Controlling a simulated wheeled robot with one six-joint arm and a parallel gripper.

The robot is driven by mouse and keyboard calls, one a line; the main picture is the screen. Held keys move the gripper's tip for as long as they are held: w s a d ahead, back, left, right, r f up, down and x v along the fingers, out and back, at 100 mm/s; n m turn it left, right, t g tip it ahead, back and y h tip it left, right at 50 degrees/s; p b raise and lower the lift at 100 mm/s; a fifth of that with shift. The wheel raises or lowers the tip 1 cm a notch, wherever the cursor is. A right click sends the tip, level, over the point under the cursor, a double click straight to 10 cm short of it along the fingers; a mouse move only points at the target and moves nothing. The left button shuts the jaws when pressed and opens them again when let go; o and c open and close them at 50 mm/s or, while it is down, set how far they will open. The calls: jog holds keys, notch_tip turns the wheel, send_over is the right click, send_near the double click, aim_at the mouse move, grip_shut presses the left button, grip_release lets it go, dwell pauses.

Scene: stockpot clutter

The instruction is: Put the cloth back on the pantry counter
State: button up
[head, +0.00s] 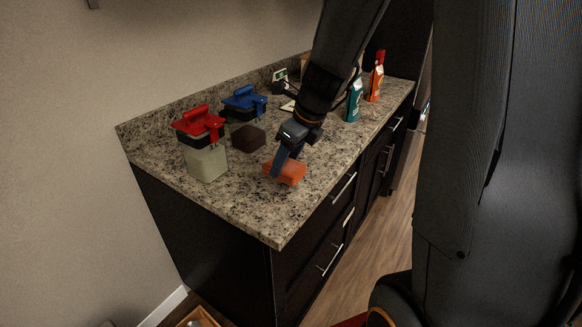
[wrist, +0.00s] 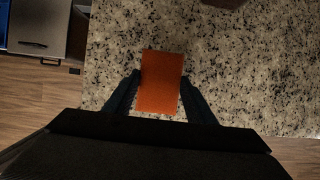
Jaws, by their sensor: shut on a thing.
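The orange cloth (head: 290,174), a thick folded block, is at the near part of the speckled granite counter (head: 262,215). My gripper (head: 279,165) comes down on it from above, and its fingers are shut on the cloth. In the wrist view the cloth (wrist: 161,85) lies between the two dark fingers, one along each long side. The cloth is at or just above the counter top; I cannot tell whether it touches the stone.
A red-topped container (head: 199,122), a pale green block (head: 205,164), a dark brown block (head: 248,138) and a blue-topped container (head: 243,101) stand left of my gripper. The counter's near corner is clear.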

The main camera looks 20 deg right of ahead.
jog(key=shift+f+b, duration=0.35)
jog(key=shift+f, duration=1.7)
jog(key=shift+f, duration=0.15)
jog(key=o, duration=1)
